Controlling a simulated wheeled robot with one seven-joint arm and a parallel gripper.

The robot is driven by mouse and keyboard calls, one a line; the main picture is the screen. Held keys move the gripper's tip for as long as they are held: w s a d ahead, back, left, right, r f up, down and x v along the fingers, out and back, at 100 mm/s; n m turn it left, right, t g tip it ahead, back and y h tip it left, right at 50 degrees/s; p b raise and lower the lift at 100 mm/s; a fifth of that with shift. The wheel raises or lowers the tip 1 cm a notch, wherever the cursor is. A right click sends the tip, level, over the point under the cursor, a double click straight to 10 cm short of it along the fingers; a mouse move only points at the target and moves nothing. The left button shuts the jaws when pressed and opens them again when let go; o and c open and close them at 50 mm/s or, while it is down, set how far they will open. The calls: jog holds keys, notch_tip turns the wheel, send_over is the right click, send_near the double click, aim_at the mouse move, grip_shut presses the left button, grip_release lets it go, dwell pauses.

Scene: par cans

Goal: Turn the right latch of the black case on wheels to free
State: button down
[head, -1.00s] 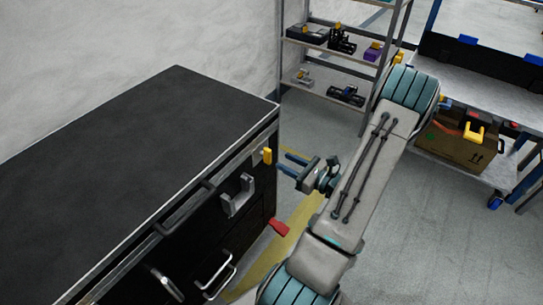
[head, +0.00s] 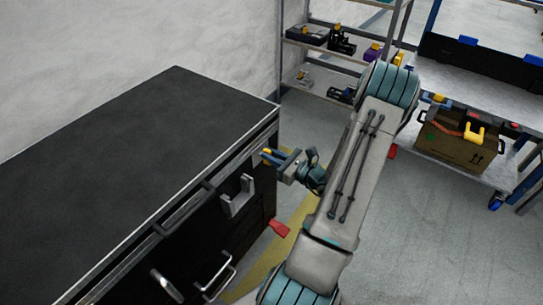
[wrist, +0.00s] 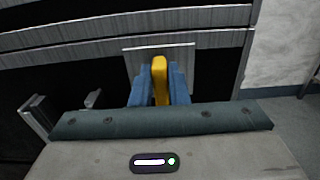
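The black case (head: 120,150) stands at the left in the head view, with a pale metal rim along its top edge. Its right latch is a yellow handle (wrist: 160,78) on a pale square plate (wrist: 187,55). In the wrist view the handle stands upright in the picture. My gripper (head: 268,156) is at this latch, at the case's far right front corner. Its blue fingers (wrist: 160,88) lie on either side of the yellow handle, with no clear gap seen. In the head view the fingers mostly hide the latch.
A grey bracket (head: 238,196) and metal handles (head: 216,275) stick out from the case front. A red piece (head: 279,228) juts out low on the case. Shelves (head: 310,45) stand behind, and a cart with a cardboard box (head: 455,142) is at the right. Open floor lies between.

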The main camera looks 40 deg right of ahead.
jog(key=shift+a+f+n+b, duration=0.1)
jog(key=shift+n+b, duration=0.25)
jog(key=shift+n, duration=0.05)
jog(key=n+b, duration=0.4)
jog(key=shift+s+a+f+n, duration=0.1)
jog(key=shift+a+f+n, duration=0.15)
jog(key=shift+a+n, duration=0.05)
jog(key=n+b, duration=0.1)
jog(key=b, duration=0.1)
jog(key=n+b, duration=0.3)
jog(key=b, duration=0.1)
jog(key=shift+s+a+f+n, duration=0.1)
jog(key=shift+a+f+n, duration=0.15)
jog(key=shift+f+n, duration=0.1)
jog(key=n+b, duration=0.1)
jog(key=b, duration=0.1)
jog(key=n+b, duration=0.2)
jog(key=b, duration=0.1)
jog(key=n+b, duration=0.2)
jog(key=b, duration=0.1)
jog(key=shift+a+f, duration=0.15)
jog(key=shift+f, duration=0.2)
jog(key=n+b, duration=0.2)
jog(key=b, duration=0.2)
jog(key=shift+s, duration=0.1)
jog(key=shift+n+b, duration=0.25)
jog(key=shift+b, duration=0.05)
jog(key=shift+r+n+b, duration=0.2)
jog(key=shift+n+b, duration=0.1)
